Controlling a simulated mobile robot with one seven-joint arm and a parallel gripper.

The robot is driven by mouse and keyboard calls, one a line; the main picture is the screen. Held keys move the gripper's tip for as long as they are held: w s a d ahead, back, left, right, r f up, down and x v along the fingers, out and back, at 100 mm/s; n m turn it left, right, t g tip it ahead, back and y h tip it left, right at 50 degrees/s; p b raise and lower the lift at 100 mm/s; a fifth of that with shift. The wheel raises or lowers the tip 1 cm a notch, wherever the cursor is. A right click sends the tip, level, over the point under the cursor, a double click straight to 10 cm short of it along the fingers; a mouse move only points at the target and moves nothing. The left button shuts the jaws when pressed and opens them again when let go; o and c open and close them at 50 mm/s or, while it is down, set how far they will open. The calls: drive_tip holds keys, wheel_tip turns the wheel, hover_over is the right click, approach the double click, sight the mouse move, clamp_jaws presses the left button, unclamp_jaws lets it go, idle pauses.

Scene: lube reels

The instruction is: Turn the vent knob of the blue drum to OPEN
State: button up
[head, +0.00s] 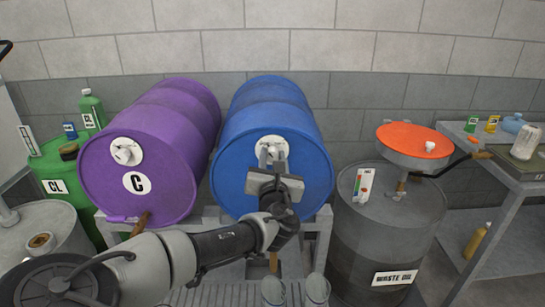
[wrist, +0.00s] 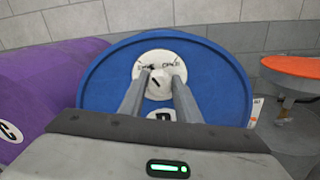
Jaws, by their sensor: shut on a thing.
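The blue drum (head: 240,150) lies on its side on a grey rack in the head view, its round end facing me; it fills the middle of the wrist view (wrist: 105,90). A white round plate (wrist: 150,58) with dark lettering sits high on that end, and the white vent knob (wrist: 158,77) with a dark mark stands at its centre. My gripper (head: 271,156) is in front of the drum end. In the wrist view its two fingers (wrist: 158,86) are shut on the knob, one on each side. The lettering is too small to read surely.
A purple drum (head: 165,125) marked C lies close on the left. A grey waste oil drum (head: 375,225) with an orange funnel (head: 408,139) stands on the right. Two grey containers (head: 317,289) are below the blue drum. A cart (head: 510,180) stands far right.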

drive_tip(key=m, duration=0.3)
drive_tip(key=shift+r+m, duration=0.1)
drive_tip(key=shift+m, duration=0.3)
drive_tip(key=m+p, duration=0.1)
drive_tip(key=m, duration=0.2)
drive_tip(key=shift+d+m, duration=0.1)
drive_tip(key=shift+m, duration=0.2)
drive_tip(key=m, duration=0.3)
drive_tip(key=shift+w+m, duration=0.1)
drive_tip(key=shift+m, duration=2.4)
drive_tip(key=o, duration=1.1)
drive_tip(key=shift+f, duration=0.2)
drive_tip(key=shift+c, duration=0.2)
